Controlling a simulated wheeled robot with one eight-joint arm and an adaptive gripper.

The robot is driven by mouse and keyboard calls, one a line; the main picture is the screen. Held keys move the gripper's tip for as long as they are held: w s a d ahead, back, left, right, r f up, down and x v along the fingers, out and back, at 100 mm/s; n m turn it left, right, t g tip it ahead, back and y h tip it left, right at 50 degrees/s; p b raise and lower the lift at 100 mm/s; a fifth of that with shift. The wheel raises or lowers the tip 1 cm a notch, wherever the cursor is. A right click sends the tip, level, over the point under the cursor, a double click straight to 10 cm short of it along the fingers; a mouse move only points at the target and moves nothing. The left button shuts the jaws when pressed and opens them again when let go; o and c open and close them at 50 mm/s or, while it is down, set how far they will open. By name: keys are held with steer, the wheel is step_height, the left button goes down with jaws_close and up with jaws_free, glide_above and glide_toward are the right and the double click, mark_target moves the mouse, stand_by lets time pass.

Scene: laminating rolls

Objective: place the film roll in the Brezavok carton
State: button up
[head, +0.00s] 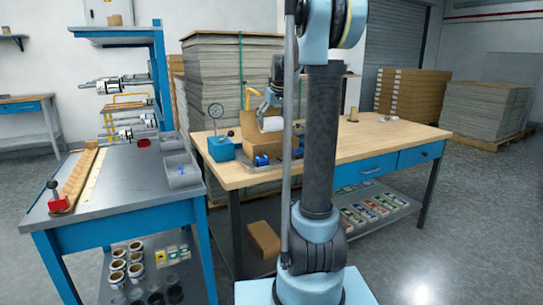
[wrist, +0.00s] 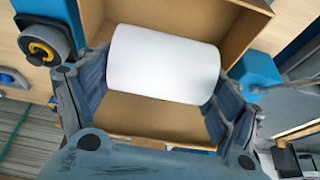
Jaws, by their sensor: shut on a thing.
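The white film roll (wrist: 163,65) lies crosswise between the fingers of my gripper (wrist: 155,95), which is shut on it. An open brown carton (wrist: 245,22) is directly behind the roll in the wrist view, with its bare inside showing below the roll. In the head view, the roll (head: 271,124) is at the mouth of the carton (head: 260,148), and my gripper (head: 268,108) is above, partly hidden by my arm. I cannot tell how deep the roll sits or whether it touches the carton. No carton name is readable.
The carton stands on a wooden-topped bench (head: 390,140), with a blue gauge device (head: 221,148) at its left. Blue blocks (wrist: 258,72) flank the carton closely. A grey table (head: 125,195) with a grey bin (head: 182,170) is at left. The bench's right part is mostly clear.

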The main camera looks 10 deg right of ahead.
steer(key=shift+f, duration=5)
steer(key=shift+a, duration=0.1)
steer(key=o, duration=1.1)
